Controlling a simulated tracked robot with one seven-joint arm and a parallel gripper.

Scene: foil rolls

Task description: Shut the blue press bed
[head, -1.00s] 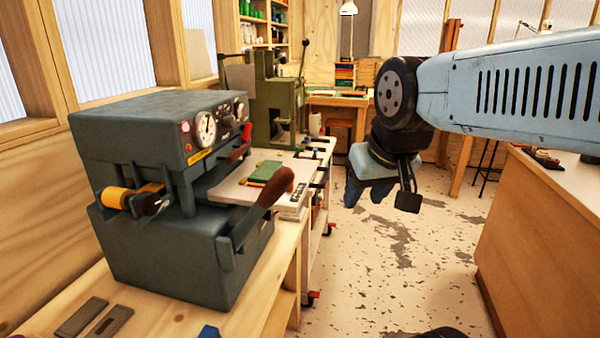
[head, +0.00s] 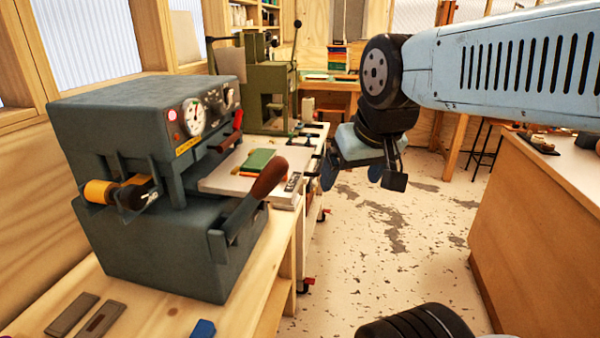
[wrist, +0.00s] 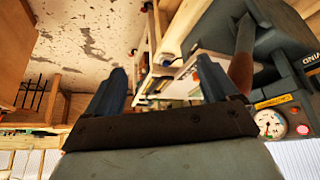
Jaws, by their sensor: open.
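The blue-grey press (head: 140,110) stands on the wooden bench at left, with a gauge, a red lever and a brown-handled lever (head: 268,178). Its pale flat bed (head: 225,183) sticks out to the right from the slot, so it is slid out. A green block (head: 258,160) on an orange layer lies on the bed. My gripper (head: 352,178) is open and empty, to the right of the bed and apart from it, over the floor. In the wrist view my gripper (wrist: 163,72) shows both fingers spread, with the press (wrist: 280,60) at right, upside down.
A green machine (head: 268,85) stands beyond the press on a cart. Flat grey bars (head: 72,313) lie on the bench front. A wooden counter (head: 530,240) stands at right. The floor (head: 380,250) between bench and counter is open.

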